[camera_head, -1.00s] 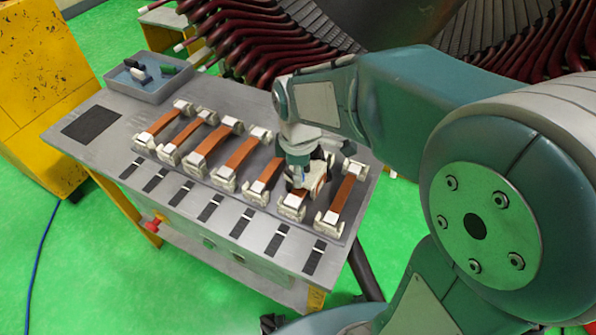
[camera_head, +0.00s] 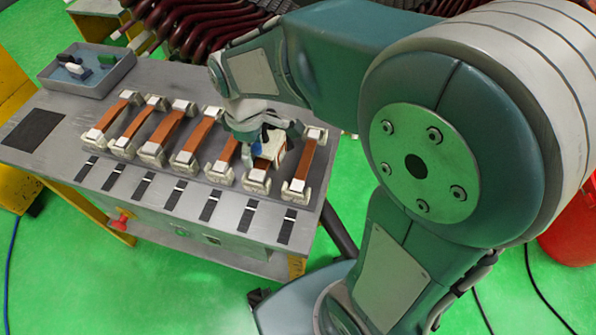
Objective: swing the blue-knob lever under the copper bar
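Several copper bars (camera_head: 168,124) lie side by side between pale clamp blocks on the grey bench (camera_head: 60,165). My gripper (camera_head: 262,146) is low over the right end of the row, around the second bar from the right (camera_head: 265,164). A pale block (camera_head: 275,148) shows right beside the fingers; I cannot tell if they touch it. A small blue patch (camera_head: 253,151) shows at the fingers; I cannot tell if it is a lever's knob or part of my gripper. No lever is clearly visible. The fingers are too small and covered to show whether they are open.
A grey tray (camera_head: 48,80) with small black, white and green pieces stands at the back left. Dark labelled strips (camera_head: 210,207) line the bench front, with a red button (camera_head: 122,217) below. Red-brown stator coils (camera_head: 185,30) rise behind. A red object (camera_head: 570,225) stands right.

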